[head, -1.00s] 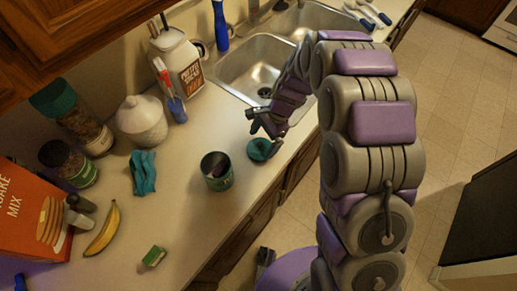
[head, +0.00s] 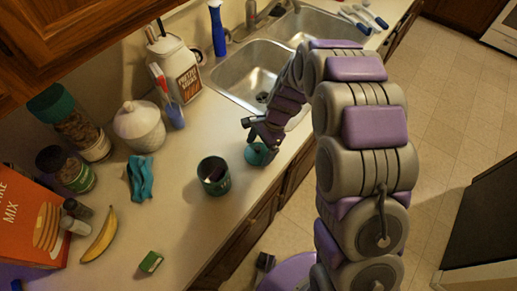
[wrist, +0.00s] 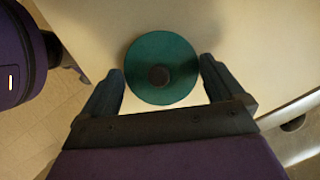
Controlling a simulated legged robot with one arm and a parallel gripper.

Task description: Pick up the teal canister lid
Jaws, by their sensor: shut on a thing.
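The teal canister lid (head: 259,155) is a round disc with a dark knob at its centre. In the wrist view the lid (wrist: 160,52) sits between my two fingers, one at its left edge and one at its right. My gripper (head: 259,148) is shut on the lid, near the counter's front edge below the sink. I cannot tell whether the lid touches the counter.
A green sponge (head: 150,262), a banana (head: 100,236), a teal cloth (head: 140,179) and a white lidded jar (head: 139,126) are on the counter to the left. The sink basin (head: 246,72) lies behind. Counter around the canister is clear.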

